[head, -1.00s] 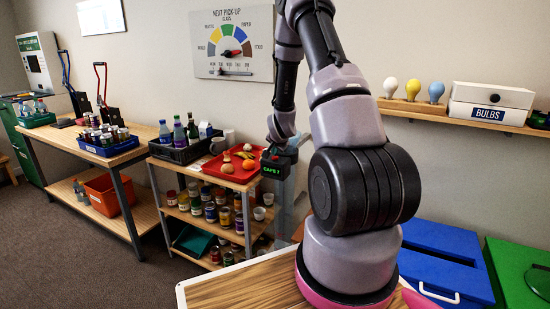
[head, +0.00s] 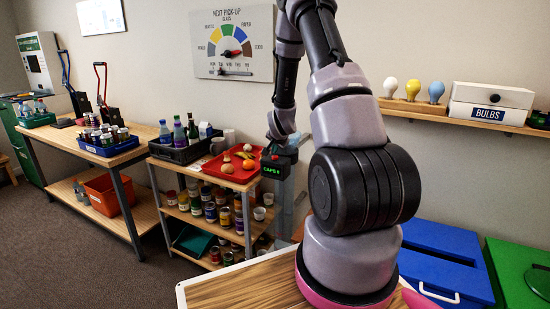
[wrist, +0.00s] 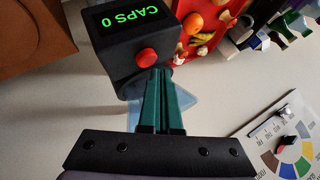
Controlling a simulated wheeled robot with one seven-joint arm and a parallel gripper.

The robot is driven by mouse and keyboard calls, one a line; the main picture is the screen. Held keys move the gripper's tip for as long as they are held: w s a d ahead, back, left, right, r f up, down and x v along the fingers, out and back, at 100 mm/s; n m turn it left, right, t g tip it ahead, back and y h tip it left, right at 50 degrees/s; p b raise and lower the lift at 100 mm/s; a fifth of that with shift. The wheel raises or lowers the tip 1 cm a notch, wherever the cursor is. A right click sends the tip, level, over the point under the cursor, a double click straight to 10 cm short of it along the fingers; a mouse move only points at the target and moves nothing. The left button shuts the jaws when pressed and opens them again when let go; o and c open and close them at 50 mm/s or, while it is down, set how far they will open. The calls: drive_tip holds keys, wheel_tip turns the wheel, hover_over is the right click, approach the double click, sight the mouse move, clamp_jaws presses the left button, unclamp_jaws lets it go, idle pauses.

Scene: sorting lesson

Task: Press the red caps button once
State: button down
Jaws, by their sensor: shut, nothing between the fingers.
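The black caps counter box (head: 272,170) stands by the right end of the shelf unit, with a green lit display. In the wrist view the box (wrist: 132,40) reads "CAPS 0", upside down. Its red round button (wrist: 146,58) faces my gripper and shows clear of the fingers. My gripper (wrist: 160,72) is shut and empty, its green fingers together. The fingertips lie close beside the button in the picture; I cannot tell whether they touch it. In the head view my gripper (head: 284,153) is just above the box, small and partly hidden.
A red tray (head: 215,171) with food scraps lies on the shelf unit just left of the box. A dark crate of bottles (head: 182,150) stands farther left. The wall is close behind, with the pick-up dial board (head: 233,45) on it.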

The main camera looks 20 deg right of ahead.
drive_tip(key=shift+r, duration=0.1)
drive_tip(key=shift+r, duration=2.55)
wheel_tip(320, 180, up, 13)
drive_tip(key=n+y, duration=0.1)
drive_tip(key=n, duration=0.1)
hover_over(274, 160)
drive_tip(key=s+a, duration=0.5)
drive_tip(key=s+a+r+n+y, duration=0.1)
drive_tip(key=s+a+r+n, duration=0.1)
drive_tip(key=s+a+r, duration=0.5)
drive_tip(key=s+a+r+n+y, duration=0.1)
drive_tip(key=s+r, duration=0.1)
drive_tip(key=s, duration=0.6)
drive_tip(key=s+a+r+n+g, duration=0.1)
drive_tip(key=s+a+r, duration=0.1)
drive_tip(key=s, duration=0.6)
drive_tip(key=s+a+r+n+y, duration=0.1)
drive_tip(key=s+a+r+n, duration=0.1)
drive_tip(key=s, duration=0.5)
drive_tip(key=shift+s+a+r+g+y, duration=0.2)
drive_tip(key=shift+s+r+g+y, duration=0.15)
drive_tip(key=shift+r, duration=0.5)
